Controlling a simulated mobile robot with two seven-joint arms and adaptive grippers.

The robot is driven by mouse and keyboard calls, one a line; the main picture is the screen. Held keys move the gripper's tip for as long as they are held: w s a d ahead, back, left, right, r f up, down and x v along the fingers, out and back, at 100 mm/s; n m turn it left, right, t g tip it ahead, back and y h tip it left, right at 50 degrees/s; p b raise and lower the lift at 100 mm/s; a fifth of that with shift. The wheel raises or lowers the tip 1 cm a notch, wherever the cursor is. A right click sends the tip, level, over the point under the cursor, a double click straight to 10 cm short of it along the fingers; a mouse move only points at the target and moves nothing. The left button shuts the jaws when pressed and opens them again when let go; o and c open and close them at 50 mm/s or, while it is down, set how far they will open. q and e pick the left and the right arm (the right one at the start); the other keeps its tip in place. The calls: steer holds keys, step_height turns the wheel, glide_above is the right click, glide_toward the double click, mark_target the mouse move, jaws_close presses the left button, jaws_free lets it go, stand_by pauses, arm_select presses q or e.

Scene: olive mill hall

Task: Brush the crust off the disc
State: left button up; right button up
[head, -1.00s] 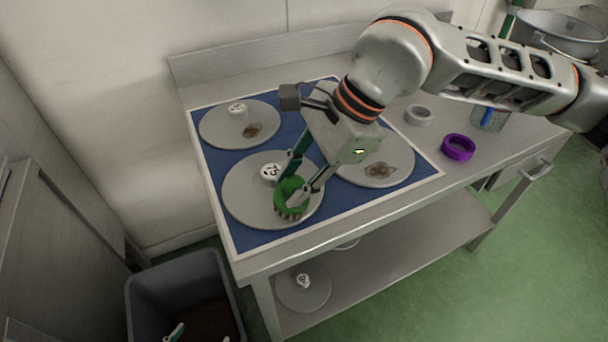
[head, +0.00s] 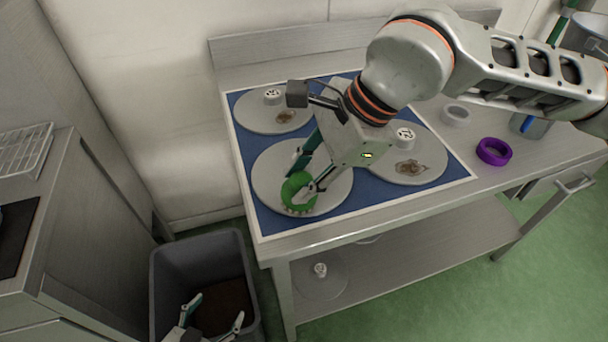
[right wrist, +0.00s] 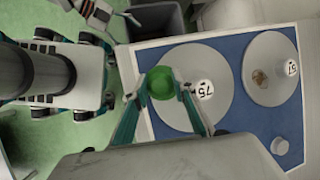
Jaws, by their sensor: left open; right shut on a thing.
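My right gripper (head: 299,190) is shut on a green brush (head: 297,194), its bristles down at the front-left grey disc (head: 265,182). The brush also shows in the right wrist view (right wrist: 162,82), at the disc's edge nearest the table front. The bare part of this disc (right wrist: 195,58), by its label 75 (right wrist: 205,89), looks clean; what lies under the brush is hidden. Brown crust (head: 286,117) lies on the back-left disc (head: 250,119), and more crust (head: 410,167) on the right disc (head: 430,150). My left gripper (head: 218,311) is open and empty over the grey bin.
The grey bin (head: 157,275) stands on the floor left of the table. A purple ring (head: 494,152), a grey ring (head: 455,115) and a container (head: 527,125) stand right of the blue mat (head: 262,222). Another disc (head: 322,282) is on the lower shelf.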

steer(key=shift+r, duration=0.5)
steer(key=shift+s+d+r+p, duration=0.1)
steer(key=shift+s+r+p, duration=0.1)
steer(key=shift+r+p, duration=0.3)
steer(key=shift+s+r+p, duration=0.15)
steer(key=shift+r+p, duration=0.15)
steer(key=shift+r, duration=0.35)
steer(key=shift+s+d+r+p, duration=0.1)
steer(key=shift+s+r+p, duration=0.2)
steer(key=shift+r, duration=0.4)
steer(key=shift+s+d+r+p, duration=0.1)
steer(key=shift+r+p, duration=0.25)
steer(key=shift+r, duration=0.3)
steer(key=shift+w, duration=0.1)
steer(key=shift+r, duration=0.4)
arm_select(q)
step_height(320, 180, up, 6)
steer(key=w+p, duration=0.1)
steer(key=w, duration=0.1)
steer(key=shift+w+r+t, duration=0.15)
steer(key=shift+r+t, duration=0.1)
steer(key=shift+t, duration=0.15)
arm_select(e)
steer(key=shift+s+d+r, duration=0.1)
steer(key=shift+s+r, duration=0.1)
steer(key=shift+r, duration=0.3)
steer(key=shift+s+r, duration=0.15)
steer(key=shift+r, duration=0.35)
